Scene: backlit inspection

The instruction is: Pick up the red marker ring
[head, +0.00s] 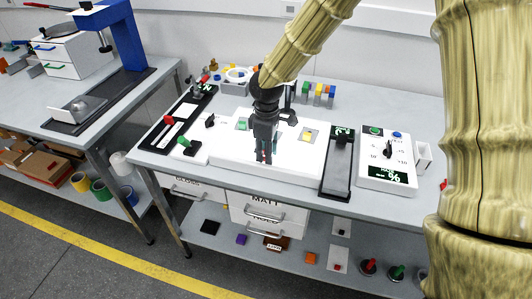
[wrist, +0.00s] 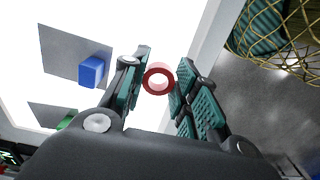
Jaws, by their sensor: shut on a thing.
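In the wrist view the red marker ring (wrist: 158,93) sits between the two fingers of my gripper (wrist: 159,79), near their tips. The fingers are shut on it, and its round opening faces the camera. In the head view my gripper (head: 264,155) points down over the front of the bright white light panel (head: 226,150). The ring is mostly hidden by the fingers there. I cannot tell how far the ring is above the panel.
A blue block (wrist: 92,71) lies on a grey plate in the wrist view. In the head view, a black tray (head: 337,168) and a white control box (head: 387,160) stand to the right. Coloured blocks (head: 318,92) stand behind. Another bench (head: 100,92) is at left.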

